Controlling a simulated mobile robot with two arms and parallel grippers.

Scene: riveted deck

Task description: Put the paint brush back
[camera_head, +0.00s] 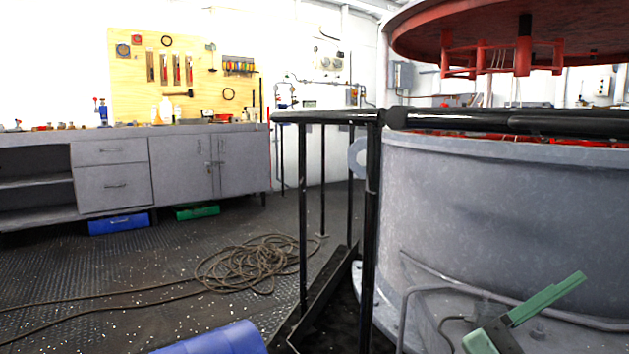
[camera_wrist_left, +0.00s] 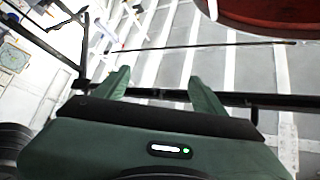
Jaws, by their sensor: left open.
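I cannot make out a paint brush in either view. In the left wrist view my left gripper (camera_wrist_left: 157,78) has its two green fingers spread apart, with no object visible between them. It does not show in the head view. In the head view a green gripper, which I take as my right (camera_head: 545,300), is at the lower right in front of the large grey tank. Its jaw opening is not clear from this angle.
A black railing (camera_head: 303,200) stands before the grey tank (camera_head: 500,205). A grey workbench (camera_head: 235,160) with small items lies at the back left, below a wooden tool board (camera_head: 135,85). A coiled hose (camera_head: 245,262) lies on the deck. A blue cylinder (camera_head: 215,341) is at the bottom.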

